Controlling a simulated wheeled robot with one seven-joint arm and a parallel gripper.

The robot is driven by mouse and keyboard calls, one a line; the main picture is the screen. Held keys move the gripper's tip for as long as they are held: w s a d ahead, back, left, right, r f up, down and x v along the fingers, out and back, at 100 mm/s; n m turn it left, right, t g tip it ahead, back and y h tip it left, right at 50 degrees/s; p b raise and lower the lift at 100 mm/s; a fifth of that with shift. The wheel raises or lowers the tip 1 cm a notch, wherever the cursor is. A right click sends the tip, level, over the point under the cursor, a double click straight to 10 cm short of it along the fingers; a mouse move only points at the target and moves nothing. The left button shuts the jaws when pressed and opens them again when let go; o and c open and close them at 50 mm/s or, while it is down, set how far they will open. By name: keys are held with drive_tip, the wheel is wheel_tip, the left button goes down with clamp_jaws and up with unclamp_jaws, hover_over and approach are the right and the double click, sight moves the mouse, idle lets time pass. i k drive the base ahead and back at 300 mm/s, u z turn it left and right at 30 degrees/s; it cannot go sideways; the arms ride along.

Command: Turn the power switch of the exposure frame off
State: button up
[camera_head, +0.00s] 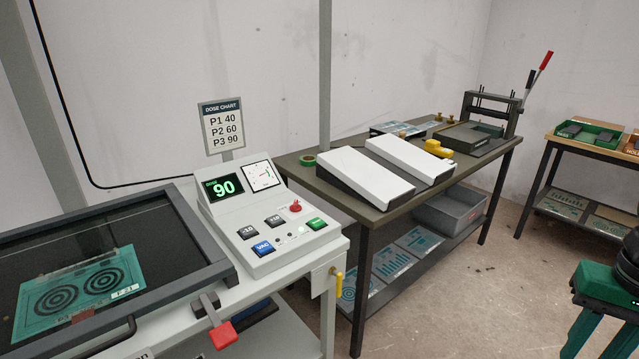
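The exposure frame (196,262) fills the left, its dark glass lid down over a teal plate (80,292) with two ring patterns. Its pale control box (262,240) stands at its right end. The display (223,187) is lit and shows a green 90.
A red-handled lever (222,335) juts from the frame's front, and a yellow handle (338,283) hangs at its right end. A dark workbench (375,215) with white sloped panels stands behind right.

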sight(296, 208)
drive_tip(key=u, duration=0.25)
drive_tip(key=i, duration=1.05)
drive_tip(key=u, duration=0.45)
